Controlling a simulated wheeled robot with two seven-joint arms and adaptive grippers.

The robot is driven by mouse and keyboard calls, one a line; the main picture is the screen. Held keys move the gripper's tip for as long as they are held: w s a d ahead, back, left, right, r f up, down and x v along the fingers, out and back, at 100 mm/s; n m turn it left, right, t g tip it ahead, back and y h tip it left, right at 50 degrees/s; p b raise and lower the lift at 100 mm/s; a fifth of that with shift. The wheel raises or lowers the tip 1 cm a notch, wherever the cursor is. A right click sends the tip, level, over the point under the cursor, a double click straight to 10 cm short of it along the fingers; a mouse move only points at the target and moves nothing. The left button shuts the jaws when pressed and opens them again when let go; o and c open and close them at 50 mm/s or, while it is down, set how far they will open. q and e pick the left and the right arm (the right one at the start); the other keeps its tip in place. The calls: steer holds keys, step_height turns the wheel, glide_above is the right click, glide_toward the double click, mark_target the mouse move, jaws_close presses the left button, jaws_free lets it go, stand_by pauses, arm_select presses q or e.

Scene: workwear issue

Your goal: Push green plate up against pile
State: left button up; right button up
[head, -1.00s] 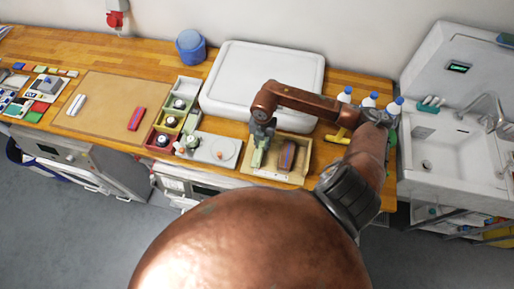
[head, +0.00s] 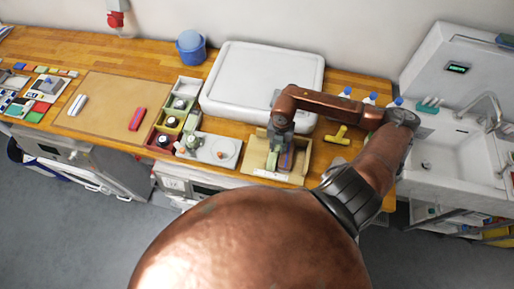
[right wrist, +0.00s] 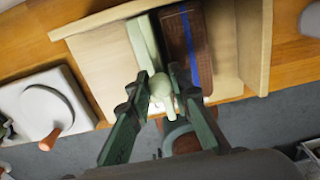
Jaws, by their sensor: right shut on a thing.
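The pale green plate (right wrist: 142,42) stands upright on edge in a shallow wooden tray (right wrist: 98,62). It also shows in the head view (head: 272,160). My right gripper (right wrist: 162,88) is shut on the plate's rounded pale green knob. The pile (right wrist: 187,48), brown with a blue stripe, is just right of the plate; it shows in the head view too (head: 286,160). The plate is beside the pile, and I cannot tell if a thin gap is left. The gripper partly hides the plate's near end. My left gripper is not in view.
Left of the tray is a grey-white board (head: 216,150) with a round disc and an orange knob. A large white lidded bin (head: 262,80) is behind. A yellow tool (head: 337,135) lies to the right. The tray floor left of the plate is clear.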

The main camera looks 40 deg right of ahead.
steer(key=shift+s+d+p, duration=0.4)
steer(key=shift+s+d, duration=0.6)
steer(key=shift+s, duration=0.15)
steer(key=shift+s+d+p, duration=0.35)
steer(key=shift+s+d, duration=0.6)
steer(key=shift+s, duration=0.2)
steer(key=o, duration=0.7)
step_height(320, 180, up, 8)
steer(key=p, duration=0.5)
steer(key=shift+a, duration=0.1)
